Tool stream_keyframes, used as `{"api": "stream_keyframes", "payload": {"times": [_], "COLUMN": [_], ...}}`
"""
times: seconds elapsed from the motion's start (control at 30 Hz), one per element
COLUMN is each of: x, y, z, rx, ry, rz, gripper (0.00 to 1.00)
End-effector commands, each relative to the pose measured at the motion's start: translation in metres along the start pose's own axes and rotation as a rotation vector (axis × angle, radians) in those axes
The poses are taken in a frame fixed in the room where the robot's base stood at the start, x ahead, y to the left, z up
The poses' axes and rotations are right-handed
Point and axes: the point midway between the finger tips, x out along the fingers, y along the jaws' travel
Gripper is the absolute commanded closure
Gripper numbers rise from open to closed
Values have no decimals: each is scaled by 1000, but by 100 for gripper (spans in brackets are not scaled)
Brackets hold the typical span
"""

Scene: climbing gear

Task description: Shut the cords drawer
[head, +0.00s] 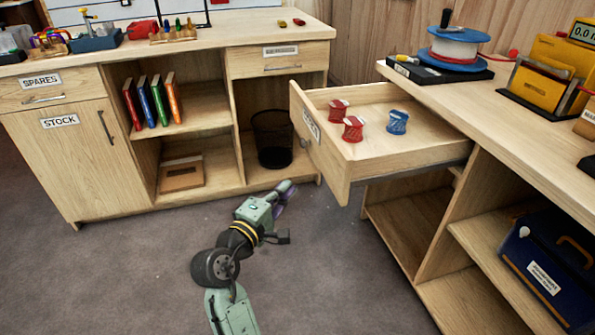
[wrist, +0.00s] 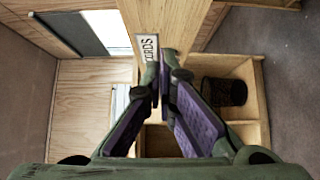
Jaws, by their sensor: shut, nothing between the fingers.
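The cords drawer (head: 420,150) stands pulled out from the right-hand bench in the head view. Its front panel (head: 318,150) faces left and carries a label and a handle. Two red cord spools (head: 353,128) and a blue one (head: 397,122) stand inside it. In the wrist view the front (wrist: 170,18) shows with its CORDS label (wrist: 148,46) just beyond the fingers. My gripper (head: 287,189) is shut and empty, left of the drawer front and lower in the head view. Its purple-padded fingers also show in the wrist view (wrist: 164,82). I cannot tell whether they touch the drawer.
A left cabinet has SPARES (head: 40,82) and STOCK (head: 60,121) labels, books and a black bin (head: 272,140). The right bench top (head: 510,105) holds a cord reel (head: 455,48) and a yellow meter. A blue case (head: 550,262) sits below. Carpet between them is clear.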

Motion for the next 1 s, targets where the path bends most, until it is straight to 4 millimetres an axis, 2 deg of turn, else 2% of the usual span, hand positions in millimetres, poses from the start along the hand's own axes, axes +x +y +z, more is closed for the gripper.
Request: {"api": "stream_keyframes", "payload": {"times": [0.47, 0.5, 0.7, 1.0], "x": [95, 100, 116, 120], "y": [1, 1, 1, 2], "z": [-1, 6, 22, 26], "rx": [7, 7, 7, 7], "ry": [1, 0, 3, 6], "rz": [2, 2, 1, 2], "gripper": [100, 100, 100, 100]}}
